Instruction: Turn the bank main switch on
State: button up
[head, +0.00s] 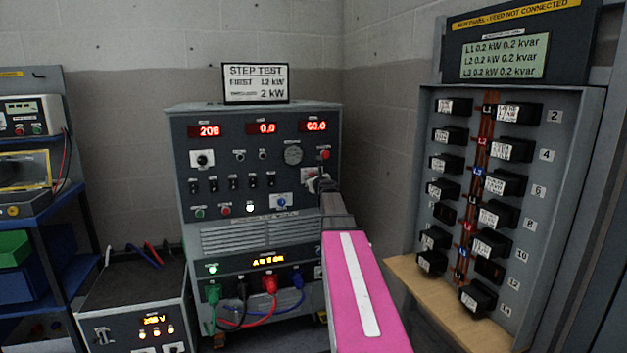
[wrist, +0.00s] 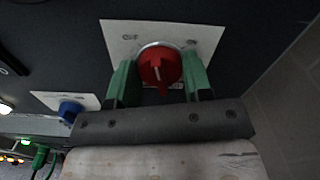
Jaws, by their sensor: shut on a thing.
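The load bank (head: 262,220) is a dark grey cabinet with a front panel. On it a red rotary switch (wrist: 153,62) sits on a white plate (wrist: 116,32) in the wrist view. The switch's pale pointer line is close to upright in that view. The plate's markings are too blurred to read. My gripper (wrist: 160,72) has its green fingers on both sides of the red switch, shut on it.
A blue knob (wrist: 70,110) is left of my gripper; it also shows in the head view (head: 281,202). A red button (head: 325,154) sits above my gripper. Cables (head: 270,285) hang below. A breaker panel (head: 567,150) and wooden ledge (head: 440,305) stand right.

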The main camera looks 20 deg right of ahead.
jog(key=m, duration=0.6)
jog(key=shift+d, duration=0.1)
jog(key=m, duration=0.5)
jog(key=shift+m, duration=0.5)
jog(key=o, duration=0.9)
jog(key=s, duration=1.1)
jog(key=shift+w+a, duration=0.1)
jog(key=shift+a, duration=0.1)
